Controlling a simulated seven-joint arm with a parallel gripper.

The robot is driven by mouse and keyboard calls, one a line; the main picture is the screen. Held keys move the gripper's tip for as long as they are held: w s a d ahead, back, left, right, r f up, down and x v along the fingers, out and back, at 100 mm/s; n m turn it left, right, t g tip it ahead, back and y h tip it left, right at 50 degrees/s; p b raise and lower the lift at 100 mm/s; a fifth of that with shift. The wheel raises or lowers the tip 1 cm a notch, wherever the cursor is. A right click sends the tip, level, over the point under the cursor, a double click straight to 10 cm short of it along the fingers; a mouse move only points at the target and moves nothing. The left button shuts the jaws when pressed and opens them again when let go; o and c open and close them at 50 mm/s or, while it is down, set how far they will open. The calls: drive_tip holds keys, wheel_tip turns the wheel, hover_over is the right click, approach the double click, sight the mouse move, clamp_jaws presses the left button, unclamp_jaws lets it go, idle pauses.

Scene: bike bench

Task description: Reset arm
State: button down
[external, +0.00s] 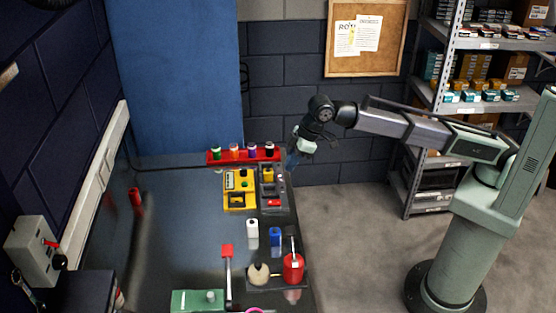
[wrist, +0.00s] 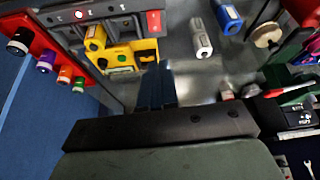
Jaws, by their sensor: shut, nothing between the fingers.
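My gripper (external: 293,158) hangs above the right edge of the dark bench (external: 180,235) in the external view, close to the red rack. In the wrist view its fingers (wrist: 156,85) are together with nothing between them. My arm reaches left from its base on the right of the external view. The gripper is apart from the objects on the bench.
Shelves (external: 440,100) stand behind the arm.

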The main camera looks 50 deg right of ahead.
drive_tip(key=s+d+f+m+g+h, duration=0.1)
drive_tip(key=s+d+f, duration=0.1)
drive_tip(key=d+f, duration=1.2)
drive_tip(key=s+d+f+m+g+h, duration=0.1)
drive_tip(key=d+f, duration=0.8)
drive_tip(key=f, duration=0.8)
drive_tip(key=s+d+f+m+g+h, duration=0.1)
drive_tip(key=s+d+f, duration=0.1)
drive_tip(key=d+f, duration=1.2)
drive_tip(key=s+d+f+m+g+h, duration=0.1)
drive_tip(key=s+d+f, duration=0.4)
drive_tip(key=d+f, duration=0.25)
drive_tip(key=s+d+f+m+g+h, duration=0.1)
drive_tip(key=s+d+f+g, duration=0.1)
drive_tip(key=s+d+f, duration=0.45)
drive_tip(key=s+d+f+m+g, duration=0.1)
drive_tip(key=s+d+f, duration=0.2)
drive_tip(key=s+d, duration=0.2)
drive_tip(key=s+d+f+m+g, duration=0.1)
drive_tip(key=s+d+f+m, duration=0.1)
drive_tip(key=s+d, duration=0.3)
drive_tip(key=s+d+f+m+g+y, duration=0.1)
drive_tip(key=s+d+f, duration=0.3)
drive_tip(key=d, duration=0.5)
drive_tip(key=shift+s+d+f+m+g, duration=0.2)
drive_tip(key=shift+s+m+g, duration=0.3)
drive_tip(key=shift+s, duration=0.45)
